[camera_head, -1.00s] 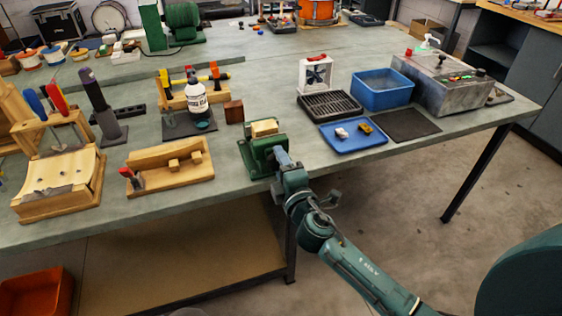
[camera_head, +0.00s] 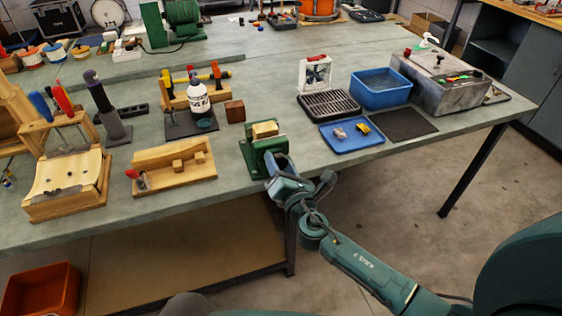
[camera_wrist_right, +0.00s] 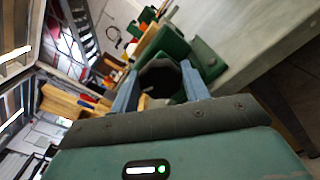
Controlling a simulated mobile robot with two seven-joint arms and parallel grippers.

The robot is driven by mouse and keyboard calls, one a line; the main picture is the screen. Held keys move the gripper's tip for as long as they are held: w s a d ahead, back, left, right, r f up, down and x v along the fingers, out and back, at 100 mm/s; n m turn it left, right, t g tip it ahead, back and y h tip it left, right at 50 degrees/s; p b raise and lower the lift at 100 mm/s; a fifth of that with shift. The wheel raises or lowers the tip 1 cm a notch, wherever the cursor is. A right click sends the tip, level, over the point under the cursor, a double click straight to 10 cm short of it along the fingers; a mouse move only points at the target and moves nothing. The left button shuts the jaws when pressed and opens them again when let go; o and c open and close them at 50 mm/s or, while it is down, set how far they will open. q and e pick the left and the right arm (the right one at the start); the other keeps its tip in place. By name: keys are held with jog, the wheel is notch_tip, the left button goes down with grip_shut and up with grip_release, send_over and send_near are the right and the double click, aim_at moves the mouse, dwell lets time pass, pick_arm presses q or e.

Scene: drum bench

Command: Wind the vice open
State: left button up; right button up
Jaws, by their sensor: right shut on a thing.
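The green vice (camera_head: 254,158) stands at the front edge of the bench, with a pale wooden block (camera_head: 265,129) at its top. My right gripper (camera_head: 278,165) is at the front of the vice, over the bench edge. In the right wrist view, a dark round vice handle (camera_wrist_right: 160,78) sits between the two blue-grey fingers of the right gripper (camera_wrist_right: 160,90), which are shut on it. The gripper hides most of the handle in the head view. I cannot tell how wide the vice jaws stand. My left gripper is not in view.
A wooden tray (camera_head: 180,180) lies left of the vice, and a small brown block (camera_head: 235,111) stands behind it. A blue tray (camera_head: 350,146) with small pieces is to the right, near a blue bin (camera_head: 381,92).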

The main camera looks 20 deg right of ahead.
jog(key=shift+w+r+n, duration=0.15)
jog(key=shift+r+n, duration=0.15)
jog(key=shift+n, duration=0.6)
jog(key=shift+p, duration=0.3)
jog(key=o, duration=0.7)
jog(key=shift+o, duration=1.4)
jog(key=shift+f, duration=0.2)
jog(key=s+b, duration=0.2)
jog(key=s, duration=1.1)
jog(key=shift+d, duration=0.2)
